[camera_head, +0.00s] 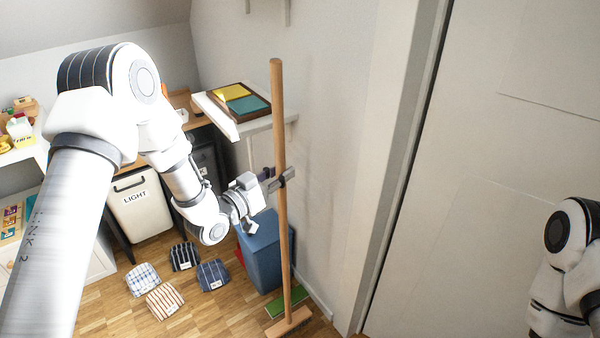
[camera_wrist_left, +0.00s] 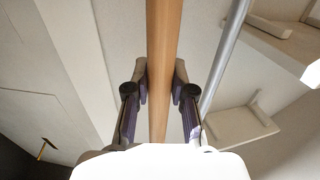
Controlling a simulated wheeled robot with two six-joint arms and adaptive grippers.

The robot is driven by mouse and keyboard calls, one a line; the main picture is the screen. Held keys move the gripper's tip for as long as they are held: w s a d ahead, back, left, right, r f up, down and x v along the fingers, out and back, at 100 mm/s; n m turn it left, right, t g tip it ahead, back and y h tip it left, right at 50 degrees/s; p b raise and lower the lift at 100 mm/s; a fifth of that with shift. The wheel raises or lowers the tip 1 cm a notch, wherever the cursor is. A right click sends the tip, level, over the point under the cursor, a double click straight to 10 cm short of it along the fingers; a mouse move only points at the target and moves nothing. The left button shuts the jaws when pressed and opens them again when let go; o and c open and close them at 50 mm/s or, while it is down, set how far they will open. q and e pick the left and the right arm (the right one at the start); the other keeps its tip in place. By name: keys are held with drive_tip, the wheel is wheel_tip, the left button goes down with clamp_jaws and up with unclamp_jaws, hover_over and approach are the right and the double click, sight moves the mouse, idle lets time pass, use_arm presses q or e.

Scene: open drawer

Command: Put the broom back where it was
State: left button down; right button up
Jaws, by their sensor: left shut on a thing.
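The broom (camera_head: 280,130) stands nearly upright in the head view, with a long wooden handle and a wooden head at the floor. My left gripper (camera_head: 279,180) is shut on the handle around its middle. In the left wrist view the handle (camera_wrist_left: 160,50) runs between the two fingers of my left gripper (camera_wrist_left: 160,85). The broom head (camera_head: 289,322) is low beside a green strip on the floor; I cannot tell whether it touches the floor. My right arm shows at the right edge of the head view, but its gripper is out of view.
A blue bin (camera_head: 262,252) stands just behind the broom. A shelf with a tray (camera_head: 240,103) is at the wall. Several folded cloth bundles (camera_head: 212,274) lie on the floor, near a white LIGHT bin (camera_head: 140,212). A door (camera_head: 490,150) is at right.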

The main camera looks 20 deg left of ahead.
use_arm(q)
drive_tip(key=w+d+f, duration=0.2)
drive_tip(key=w+f, duration=0.2)
drive_tip(key=w, duration=0.3)
drive_tip(key=shift+w+d, duration=0.2)
drive_tip(key=shift+w, duration=0.1)
drive_tip(key=shift+f, duration=0.2)
drive_tip(key=c, duration=1)
unclamp_jaws()
